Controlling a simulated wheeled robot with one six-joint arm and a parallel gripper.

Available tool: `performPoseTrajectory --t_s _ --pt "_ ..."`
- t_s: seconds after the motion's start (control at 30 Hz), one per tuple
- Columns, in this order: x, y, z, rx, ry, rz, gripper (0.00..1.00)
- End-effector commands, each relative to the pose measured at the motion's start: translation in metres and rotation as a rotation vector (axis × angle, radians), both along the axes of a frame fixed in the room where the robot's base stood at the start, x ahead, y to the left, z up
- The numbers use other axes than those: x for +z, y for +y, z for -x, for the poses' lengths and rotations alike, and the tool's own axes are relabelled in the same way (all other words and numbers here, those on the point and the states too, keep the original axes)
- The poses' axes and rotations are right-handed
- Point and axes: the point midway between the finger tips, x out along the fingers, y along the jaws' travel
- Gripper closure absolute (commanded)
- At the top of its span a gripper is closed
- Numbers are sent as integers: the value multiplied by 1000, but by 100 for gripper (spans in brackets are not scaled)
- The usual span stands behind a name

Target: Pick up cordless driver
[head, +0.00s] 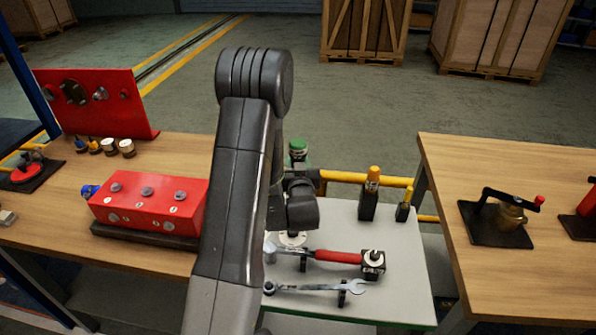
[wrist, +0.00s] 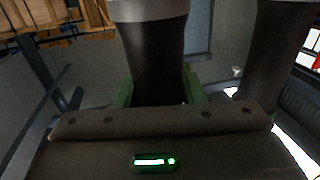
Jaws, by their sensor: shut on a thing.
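In the wrist view a dark, round upright body with a pale grey collar, which I take for the cordless driver (wrist: 155,60), stands between the green fingers of my gripper (wrist: 158,92). My gripper is shut on this body. Its lower end is hidden behind the gripper's palm. In the head view my arm covers most of the gripper and the driver. A green-topped round thing (head: 298,147) shows just right of my arm, above the far edge of the grey-topped stand (head: 400,285); I cannot tell whether it belongs to the driver.
On the stand lie a red-handled tool (head: 338,257) and a wrench (head: 318,288); a black holder with a yellow-topped tool (head: 369,195) stands behind. A red box (head: 150,200) is on the left bench. A lever valve (head: 510,212) is on the right bench (head: 480,285).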

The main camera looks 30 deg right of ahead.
Motion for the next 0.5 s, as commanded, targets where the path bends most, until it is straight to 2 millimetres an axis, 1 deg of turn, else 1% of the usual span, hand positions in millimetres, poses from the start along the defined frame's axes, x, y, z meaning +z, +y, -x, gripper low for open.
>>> performPoseTrajectory --t_s 0.27,0.5 --pt "5 0 0 0 -2 2 100" --pt "23 0 0 0 -5 4 100"
